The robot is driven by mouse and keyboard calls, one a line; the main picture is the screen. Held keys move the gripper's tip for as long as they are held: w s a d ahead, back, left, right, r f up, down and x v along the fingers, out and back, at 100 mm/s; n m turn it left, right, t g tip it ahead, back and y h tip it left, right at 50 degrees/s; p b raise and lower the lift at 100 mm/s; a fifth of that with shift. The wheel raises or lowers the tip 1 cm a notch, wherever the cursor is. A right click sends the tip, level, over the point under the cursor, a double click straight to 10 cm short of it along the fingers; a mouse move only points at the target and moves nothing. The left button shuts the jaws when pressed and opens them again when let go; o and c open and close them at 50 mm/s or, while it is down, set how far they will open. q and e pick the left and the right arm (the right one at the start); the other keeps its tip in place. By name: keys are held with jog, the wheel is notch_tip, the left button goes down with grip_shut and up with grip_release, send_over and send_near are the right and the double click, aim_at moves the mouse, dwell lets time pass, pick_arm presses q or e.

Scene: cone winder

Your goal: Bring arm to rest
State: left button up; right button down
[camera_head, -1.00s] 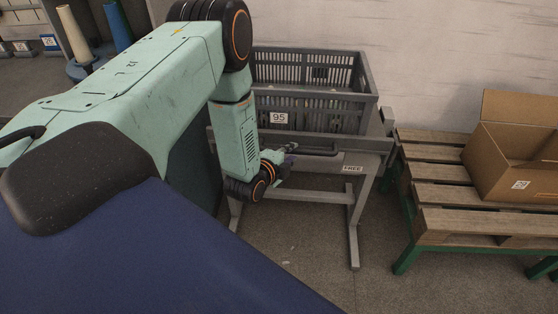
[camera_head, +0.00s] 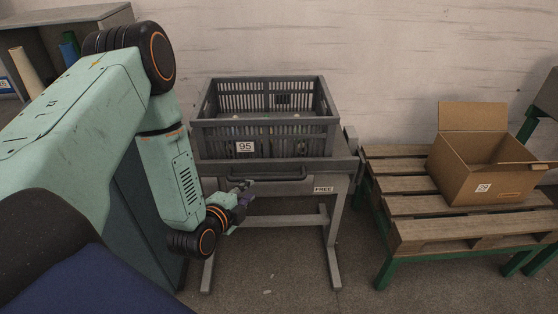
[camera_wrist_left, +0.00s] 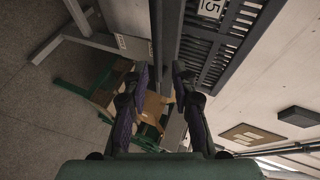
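My left arm comes in from the left in the head view, its forearm hanging down in front of the grey stand. My left gripper (camera_head: 242,192) is at the stand's front, just below the level of its top and near the dark handle bar. In the left wrist view the two dark and purple fingers of my left gripper (camera_wrist_left: 161,75) stand apart, with nothing held between them. My right gripper shows in neither view.
A grey slatted crate (camera_head: 264,140) labelled 95 sits on the grey stand (camera_head: 334,178) marked FREE. At right, an open cardboard box (camera_head: 484,178) stands on a wooden pallet (camera_head: 425,229) with green legs. Cones stand on a shelf at far left. Floor in front is clear.

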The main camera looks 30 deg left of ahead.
pick_arm(q)
jog(key=s+d+f+n+g+h, duration=0.1)
jog(key=s+d+f+n+g, duration=0.35)
jog(key=s+n, duration=0.2)
jog(key=s+d+f+n+g+h, duration=0.1)
jog(key=s+d+f+n+g, duration=0.2)
jog(key=s+f+n+g, duration=0.25)
jog(key=s+d+n+g, duration=0.1)
jog(key=s+d+g, duration=0.1)
jog(key=s, duration=0.6)
jog(key=s+d+n+g, duration=0.1)
jog(key=s+d+n, duration=0.1)
jog(key=s, duration=0.7)
jog(key=shift+s+d+f+g, duration=0.2)
jog(key=shift+d+f+g, duration=0.05)
jog(key=shift+d+g, duration=0.15)
jog(key=shift+w, duration=0.1)
